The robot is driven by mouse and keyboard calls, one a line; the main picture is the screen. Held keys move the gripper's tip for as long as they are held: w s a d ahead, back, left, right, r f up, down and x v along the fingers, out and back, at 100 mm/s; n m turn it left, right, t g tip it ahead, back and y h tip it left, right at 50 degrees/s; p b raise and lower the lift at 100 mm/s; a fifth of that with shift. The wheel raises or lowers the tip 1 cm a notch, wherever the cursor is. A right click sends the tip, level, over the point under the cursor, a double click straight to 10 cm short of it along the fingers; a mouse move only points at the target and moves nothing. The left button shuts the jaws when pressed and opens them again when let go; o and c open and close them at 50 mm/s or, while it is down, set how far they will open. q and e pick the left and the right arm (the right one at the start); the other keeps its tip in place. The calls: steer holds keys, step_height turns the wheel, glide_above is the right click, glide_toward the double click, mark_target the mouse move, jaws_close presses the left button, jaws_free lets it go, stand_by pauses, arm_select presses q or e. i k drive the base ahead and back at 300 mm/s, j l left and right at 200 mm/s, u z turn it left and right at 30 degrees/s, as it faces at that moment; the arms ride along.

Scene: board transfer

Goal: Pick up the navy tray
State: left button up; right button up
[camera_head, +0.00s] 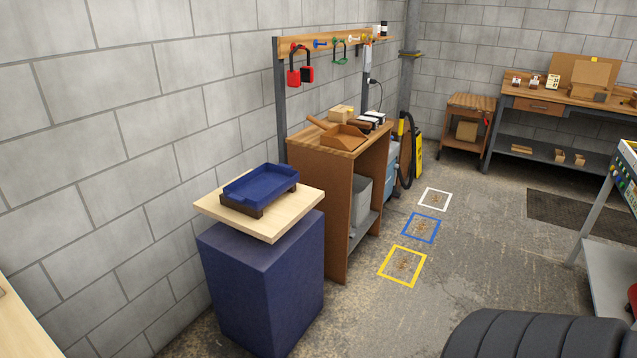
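The navy tray (260,184) sits on a dark base or stand (243,208) on top of a light wooden board (282,221). The board lies on a navy block-shaped pedestal (262,285) near the wall, left of the picture's middle. The tray looks level and empty. Neither of my grippers shows in the head view, and nothing touches the tray.
A wooden cabinet (310,205) with a brown tray (343,138) on top stands just behind the pedestal. Yellow (383,272), blue (409,240) and white floor squares lie to its right. A black rounded object (535,335) fills the lower right. Floor between is clear.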

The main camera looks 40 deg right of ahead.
mark_target(256, 190)
steer(key=z, duration=1.1)
steer(key=i+l, duration=0.15)
